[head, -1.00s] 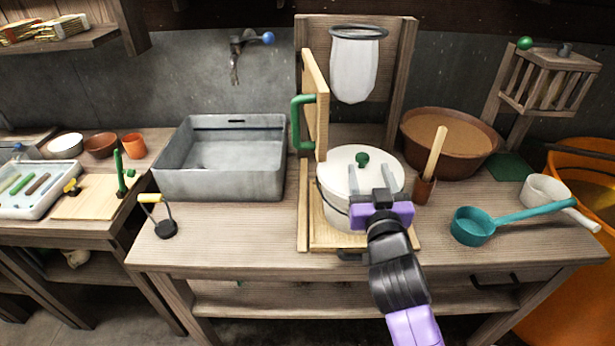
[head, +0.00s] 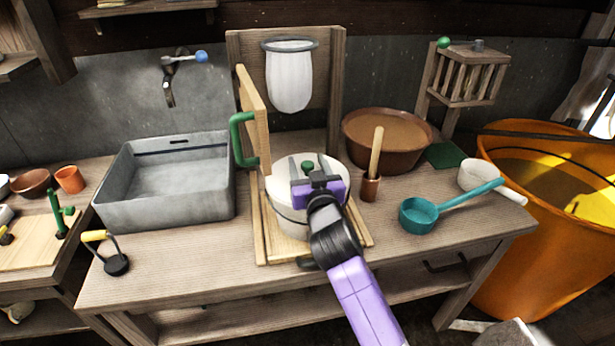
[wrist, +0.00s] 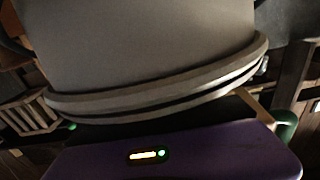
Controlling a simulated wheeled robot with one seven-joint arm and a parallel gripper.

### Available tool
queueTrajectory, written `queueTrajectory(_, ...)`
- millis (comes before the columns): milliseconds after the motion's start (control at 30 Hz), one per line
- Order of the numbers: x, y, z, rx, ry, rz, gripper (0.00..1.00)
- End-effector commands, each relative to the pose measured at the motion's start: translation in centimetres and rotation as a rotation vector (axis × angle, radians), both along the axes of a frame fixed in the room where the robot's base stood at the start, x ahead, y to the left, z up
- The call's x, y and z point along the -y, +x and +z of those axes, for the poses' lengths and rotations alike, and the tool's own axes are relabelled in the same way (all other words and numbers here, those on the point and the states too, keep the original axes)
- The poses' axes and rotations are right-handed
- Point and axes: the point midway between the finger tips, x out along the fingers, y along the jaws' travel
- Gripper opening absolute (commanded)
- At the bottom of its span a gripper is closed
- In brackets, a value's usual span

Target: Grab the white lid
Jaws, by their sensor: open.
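The white lid (head: 335,170) with a green knob (head: 308,167) sits on a white pot (head: 290,222) standing on a wooden board. My gripper (head: 307,161) is open over the lid, and in the head view its two fingers appear on either side of the knob. I cannot tell how far down the fingers reach or whether they touch it. In the wrist view a pale surface with a curved double rim (wrist: 160,100), apparently the lid and pot, fills the upper part. The fingers do not show clearly there.
A hinged wooden panel with a green handle (head: 240,140) stands upright just left of the pot. A white mesh bag (head: 290,80) hangs behind. A brown basin (head: 388,155), a wooden-handled tool (head: 375,160) and a teal ladle (head: 420,212) lie right. A grey sink (head: 165,190) stands left.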

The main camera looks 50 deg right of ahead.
Motion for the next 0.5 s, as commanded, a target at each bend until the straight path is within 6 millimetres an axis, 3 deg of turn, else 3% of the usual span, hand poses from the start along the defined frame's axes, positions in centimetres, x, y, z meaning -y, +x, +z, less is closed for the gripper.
queueTrajectory(100,-0.03,-0.01,-0.02,0.0,0.0,0.0,0.55)
queueTrajectory(400,-0.06,-0.03,-0.01,0.0,0.0,0.001,0.0)
queueTrajectory(500,-0.06,-0.03,0.03,0.001,-0.001,0.001,0.0)
